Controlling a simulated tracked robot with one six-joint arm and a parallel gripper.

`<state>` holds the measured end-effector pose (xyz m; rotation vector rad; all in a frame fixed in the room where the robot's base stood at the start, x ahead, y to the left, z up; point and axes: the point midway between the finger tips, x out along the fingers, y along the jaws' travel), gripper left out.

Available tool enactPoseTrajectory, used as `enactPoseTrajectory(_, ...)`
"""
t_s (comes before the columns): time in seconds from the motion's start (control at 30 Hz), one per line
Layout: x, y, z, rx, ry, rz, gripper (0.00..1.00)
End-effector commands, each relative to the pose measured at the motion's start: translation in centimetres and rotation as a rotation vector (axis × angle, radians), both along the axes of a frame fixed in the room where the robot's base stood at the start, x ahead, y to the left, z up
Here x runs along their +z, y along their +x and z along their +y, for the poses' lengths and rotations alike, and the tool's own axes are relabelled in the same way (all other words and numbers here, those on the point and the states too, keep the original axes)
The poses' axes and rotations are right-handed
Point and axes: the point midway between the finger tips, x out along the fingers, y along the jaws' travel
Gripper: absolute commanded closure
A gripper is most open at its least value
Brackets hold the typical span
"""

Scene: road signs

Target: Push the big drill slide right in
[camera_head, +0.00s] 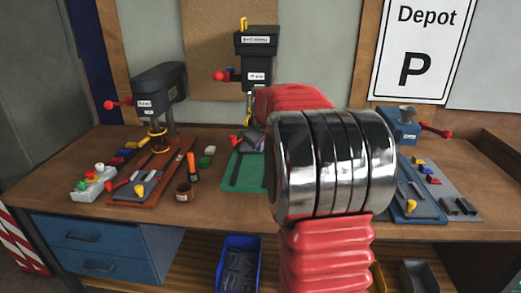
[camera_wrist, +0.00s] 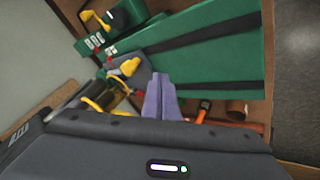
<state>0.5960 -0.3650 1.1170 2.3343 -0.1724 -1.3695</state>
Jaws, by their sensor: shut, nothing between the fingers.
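The big drill (camera_head: 257,62) is a tall black machine with white labels at the back middle of the bench. Its green base (camera_head: 237,172) shows below it, partly hidden by my arm. In the wrist view the green base (camera_wrist: 205,60) fills the upper right, with dark strips along it.
A smaller drill (camera_head: 158,90) stands on the left, with a red board (camera_head: 130,198) in front. A button box (camera_head: 92,184) and a brown cup (camera_head: 184,191) stand near. A blue machine (camera_head: 398,125) is on the right. My arm blocks the middle.

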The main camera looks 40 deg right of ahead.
Motion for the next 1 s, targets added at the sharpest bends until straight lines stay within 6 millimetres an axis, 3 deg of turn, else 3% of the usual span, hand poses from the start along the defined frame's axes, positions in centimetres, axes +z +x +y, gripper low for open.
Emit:
enactPoseTrajectory(0.33,3.4,-2.2,1.3,0.0,0.0,0.0,1.0)
enactPoseTrajectory(1.0,3.6,-2.4,1.3,-0.004,0.002,0.0,1.0)
